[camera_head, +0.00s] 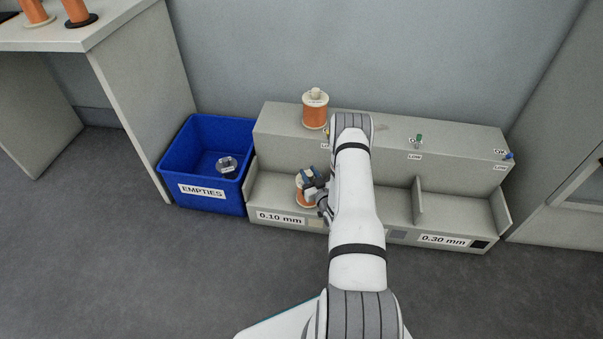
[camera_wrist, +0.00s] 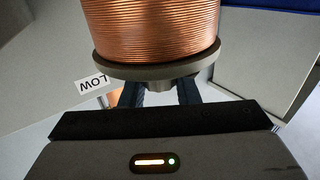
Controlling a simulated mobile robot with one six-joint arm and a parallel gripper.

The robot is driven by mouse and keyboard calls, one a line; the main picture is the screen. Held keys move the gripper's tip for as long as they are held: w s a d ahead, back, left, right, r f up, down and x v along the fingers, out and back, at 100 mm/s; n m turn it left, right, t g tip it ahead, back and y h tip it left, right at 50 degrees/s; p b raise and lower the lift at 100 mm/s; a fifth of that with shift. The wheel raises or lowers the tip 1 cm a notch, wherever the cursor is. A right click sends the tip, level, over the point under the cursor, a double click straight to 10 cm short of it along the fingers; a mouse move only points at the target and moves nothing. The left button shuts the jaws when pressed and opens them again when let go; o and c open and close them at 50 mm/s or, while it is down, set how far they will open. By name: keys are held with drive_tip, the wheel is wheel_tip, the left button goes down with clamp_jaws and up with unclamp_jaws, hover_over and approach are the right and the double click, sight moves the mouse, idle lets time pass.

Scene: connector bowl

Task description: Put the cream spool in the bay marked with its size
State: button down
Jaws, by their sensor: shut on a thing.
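A copper-wound spool with a pale cream flange (camera_head: 302,196) is at the 0.10 mm bay (camera_head: 263,196), the left bay of the grey rack. My gripper (camera_head: 312,181) is shut on this cream spool, at its upper end in the head view. In the wrist view the copper winding (camera_wrist: 150,30) and a flange (camera_wrist: 160,66) fill the top middle, with the dark fingers at the hub beyond the flange. I cannot tell whether the spool touches the bay floor. My arm hides the middle of the rack. No size marking on the held spool is readable.
Another copper spool (camera_head: 315,111) stands on the rack's top. A bay marked 0.30 mm (camera_head: 443,239) lies right, behind a divider (camera_head: 417,201). More spools stand on a table (camera_head: 110,28).

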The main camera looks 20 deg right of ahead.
drive_tip(key=shift+f, duration=0.1)
drive_tip(key=shift+f, duration=0.15)
drive_tip(key=c, duration=1.1)
unclamp_jaws()
